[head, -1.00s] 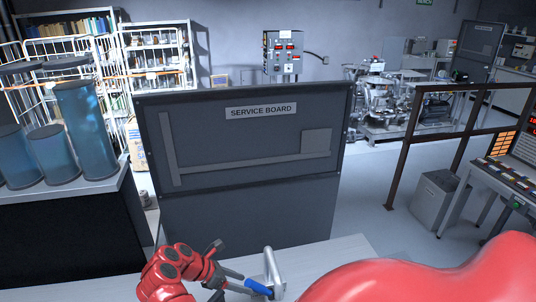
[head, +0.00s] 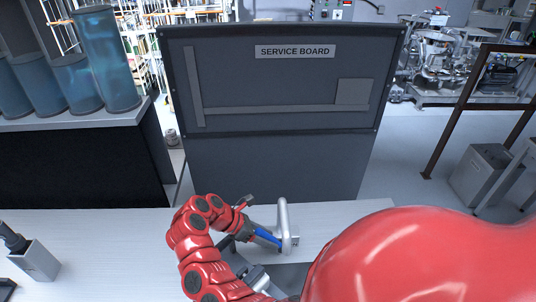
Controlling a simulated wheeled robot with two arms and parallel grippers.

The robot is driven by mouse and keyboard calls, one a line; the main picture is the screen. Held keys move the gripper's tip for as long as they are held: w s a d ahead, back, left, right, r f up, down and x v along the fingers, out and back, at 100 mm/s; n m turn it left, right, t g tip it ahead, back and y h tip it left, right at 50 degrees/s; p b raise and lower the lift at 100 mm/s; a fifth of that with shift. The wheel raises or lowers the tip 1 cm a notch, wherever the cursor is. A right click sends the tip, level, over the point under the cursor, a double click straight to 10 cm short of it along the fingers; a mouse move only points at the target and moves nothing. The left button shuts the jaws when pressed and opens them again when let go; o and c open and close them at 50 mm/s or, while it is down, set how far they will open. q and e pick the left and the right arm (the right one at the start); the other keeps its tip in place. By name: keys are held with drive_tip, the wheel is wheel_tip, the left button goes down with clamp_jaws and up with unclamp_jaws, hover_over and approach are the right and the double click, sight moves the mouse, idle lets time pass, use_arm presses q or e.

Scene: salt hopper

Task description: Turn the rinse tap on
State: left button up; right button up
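The rinse tap (head: 284,215) is a pale metal post with a bent spout, standing on the white bench in the lower middle of the head view. A blue lever (head: 266,236) sticks out from its left side. My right gripper (head: 246,219), dark grey at the end of a red wrist, is just left of the tap, at the lever's outer end. It partly hides the lever there. I cannot tell whether its fingers touch or close on the lever. My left gripper is out of view.
A service board (head: 280,85) stands behind the bench. Blue cylinders (head: 106,58) stand on a counter at left. The bench between box and my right wrist is clear.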

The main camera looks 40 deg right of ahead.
drive_tip(key=shift+a, duration=0.1)
clamp_jaws()
idle(1.1)
